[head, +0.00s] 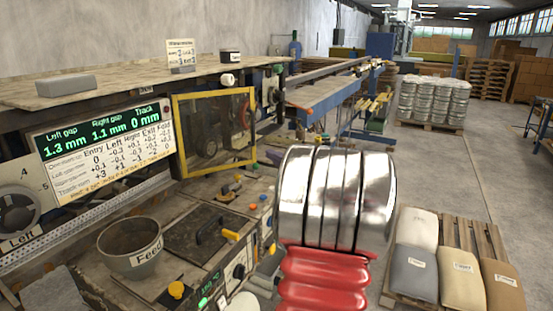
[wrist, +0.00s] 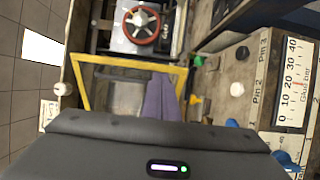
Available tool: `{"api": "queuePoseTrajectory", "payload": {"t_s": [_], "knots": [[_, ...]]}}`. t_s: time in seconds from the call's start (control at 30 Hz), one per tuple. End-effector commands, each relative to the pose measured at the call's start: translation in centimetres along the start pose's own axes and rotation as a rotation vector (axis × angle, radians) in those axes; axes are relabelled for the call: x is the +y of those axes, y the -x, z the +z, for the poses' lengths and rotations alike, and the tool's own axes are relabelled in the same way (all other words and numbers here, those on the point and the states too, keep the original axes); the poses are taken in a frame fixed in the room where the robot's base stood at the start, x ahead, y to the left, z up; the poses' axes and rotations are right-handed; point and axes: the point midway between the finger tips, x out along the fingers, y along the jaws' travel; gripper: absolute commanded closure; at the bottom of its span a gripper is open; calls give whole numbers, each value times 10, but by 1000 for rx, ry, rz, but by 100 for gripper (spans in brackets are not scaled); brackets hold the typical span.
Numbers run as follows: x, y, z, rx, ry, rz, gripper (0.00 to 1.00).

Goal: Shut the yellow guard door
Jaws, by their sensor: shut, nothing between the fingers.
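The yellow guard door (head: 213,93) is a yellow frame around a see-through panel. In the head view it stands upright at the machine, right of the gap display. Dark machine parts show through it. In the wrist view the yellow frame (wrist: 130,64) lies above the dark body of my gripper (wrist: 160,135), which covers the frame's lower part. I cannot tell how far the door stands from its opening, or whether my gripper touches it. My shiny arm link fills the middle of the head view.
A feed pot (head: 130,247) and a dark plate with a handle (head: 200,238) sit on the bench below the door. A pallet with sacks (head: 417,245) stands at right.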

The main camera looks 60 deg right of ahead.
Motion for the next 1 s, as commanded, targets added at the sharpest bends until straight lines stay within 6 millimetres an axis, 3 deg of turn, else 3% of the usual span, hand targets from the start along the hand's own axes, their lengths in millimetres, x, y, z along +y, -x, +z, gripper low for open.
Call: {"api": "queuePoseTrajectory", "payload": {"t_s": [0.6,1.0], "knots": [[-1,-93,1,0,0,0,100],[0,-105,2,-3,-1,0,100]]}}
